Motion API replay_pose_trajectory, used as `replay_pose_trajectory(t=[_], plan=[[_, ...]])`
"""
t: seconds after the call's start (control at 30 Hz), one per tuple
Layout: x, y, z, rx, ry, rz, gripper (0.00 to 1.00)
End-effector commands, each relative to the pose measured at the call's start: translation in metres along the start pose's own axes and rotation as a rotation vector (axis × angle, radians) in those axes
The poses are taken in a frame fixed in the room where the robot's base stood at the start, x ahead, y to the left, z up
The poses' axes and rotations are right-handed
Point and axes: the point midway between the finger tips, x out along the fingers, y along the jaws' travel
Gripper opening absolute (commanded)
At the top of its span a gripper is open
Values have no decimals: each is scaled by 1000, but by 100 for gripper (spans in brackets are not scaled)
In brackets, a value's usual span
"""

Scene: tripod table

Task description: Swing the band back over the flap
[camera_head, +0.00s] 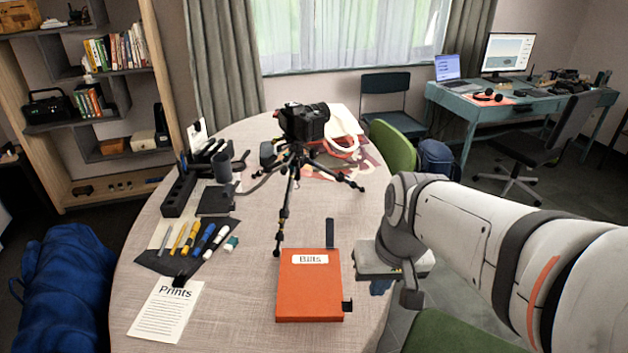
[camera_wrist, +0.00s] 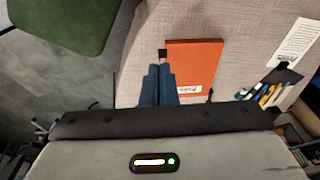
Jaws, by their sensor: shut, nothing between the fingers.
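An orange folder labelled "Bills" (camera_head: 310,290) lies closed on the round table, its front flap flat. It also shows in the wrist view (camera_wrist: 197,62). A dark upright strip, which looks like the band (camera_head: 329,234), stands at the folder's far edge, towards the right, off the front face. A small black tab (camera_head: 347,305) sticks out at the folder's right edge, near the front. My gripper (camera_head: 380,288) is right of the folder; its blue fingers (camera_wrist: 158,70) are together and empty.
A tripod with a camera (camera_head: 304,122) stands behind the folder, one foot close to its far left corner. A "Prints" sheet (camera_head: 165,312) and several markers (camera_head: 195,240) lie to the left. A green chair (camera_head: 393,148) is beside the table. Bare tabletop lies left of the folder.

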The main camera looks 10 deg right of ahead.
Motion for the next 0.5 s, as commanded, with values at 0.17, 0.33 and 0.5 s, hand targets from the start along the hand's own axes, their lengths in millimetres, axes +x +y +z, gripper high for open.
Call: replay_pose_trajectory(t=[0.17,0.33,0.5], plan=[[33,-6,-52,181,-106,-149,0],[65,-14,-114,349,-195,-333,0],[106,-10,-180,504,-263,-530,0]])
